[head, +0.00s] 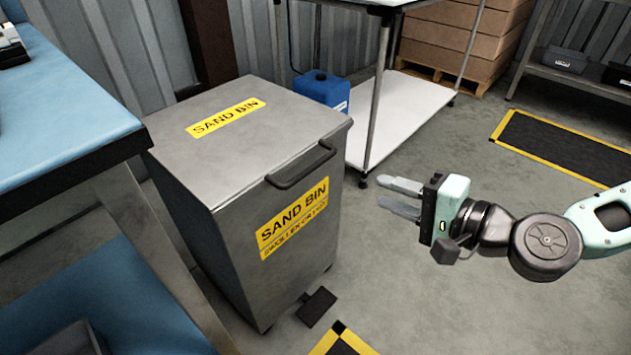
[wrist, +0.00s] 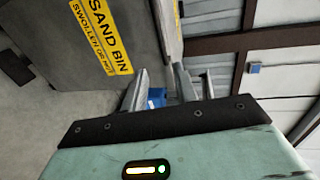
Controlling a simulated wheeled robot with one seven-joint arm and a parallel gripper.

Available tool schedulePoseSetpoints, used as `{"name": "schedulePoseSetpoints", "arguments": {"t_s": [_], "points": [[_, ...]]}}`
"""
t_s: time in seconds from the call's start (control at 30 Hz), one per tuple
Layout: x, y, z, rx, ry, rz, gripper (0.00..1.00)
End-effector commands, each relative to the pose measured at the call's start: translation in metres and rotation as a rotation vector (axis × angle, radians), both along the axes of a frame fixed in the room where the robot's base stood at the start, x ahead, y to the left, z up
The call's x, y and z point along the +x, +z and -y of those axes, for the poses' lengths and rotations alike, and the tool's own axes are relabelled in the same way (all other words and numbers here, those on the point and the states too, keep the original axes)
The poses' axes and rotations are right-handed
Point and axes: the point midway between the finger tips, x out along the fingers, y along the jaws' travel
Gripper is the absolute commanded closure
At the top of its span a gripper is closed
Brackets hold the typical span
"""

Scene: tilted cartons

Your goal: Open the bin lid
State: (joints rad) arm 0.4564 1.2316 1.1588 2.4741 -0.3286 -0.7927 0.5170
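The grey metal sand bin (head: 190,215) stands on the floor left of centre in the head view. Its flat lid (head: 265,140) is down and carries a yellow "SAND BIN" label. A dark bar handle (head: 303,166) sits at the lid's front edge. A black pedal (head: 317,306) is low at the bin's front. My gripper (head: 381,197) is to the right of the bin, apart from the handle, with its fingers pointing left. The fingers are spread and empty. The wrist view shows the gripper (wrist: 160,88) beside the bin's labelled front (wrist: 100,35).
A blue-topped workbench (head: 60,110) stands close on the bin's left. A wheeled table with a white lower shelf (head: 415,115) and a blue canister (head: 322,88) are behind the bin.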

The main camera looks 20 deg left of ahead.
Motion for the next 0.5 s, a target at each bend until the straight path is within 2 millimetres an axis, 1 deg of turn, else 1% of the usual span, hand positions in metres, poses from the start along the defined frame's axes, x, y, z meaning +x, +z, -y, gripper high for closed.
{"name": "schedulePoseSetpoints", "arguments": {"t_s": [0.07, 0.17, 0.27, 0.5], "points": [[0.003, -0.001, -0.004, 0.011, -0.008, -0.001, 0.71], [0.008, -0.003, -0.014, 0.012, -0.007, 0.001, 0.71], [0.014, -0.008, -0.031, 0.011, -0.006, 0.000, 0.71], [0.032, -0.019, -0.077, 0.010, -0.005, 0.001, 0.71]]}}
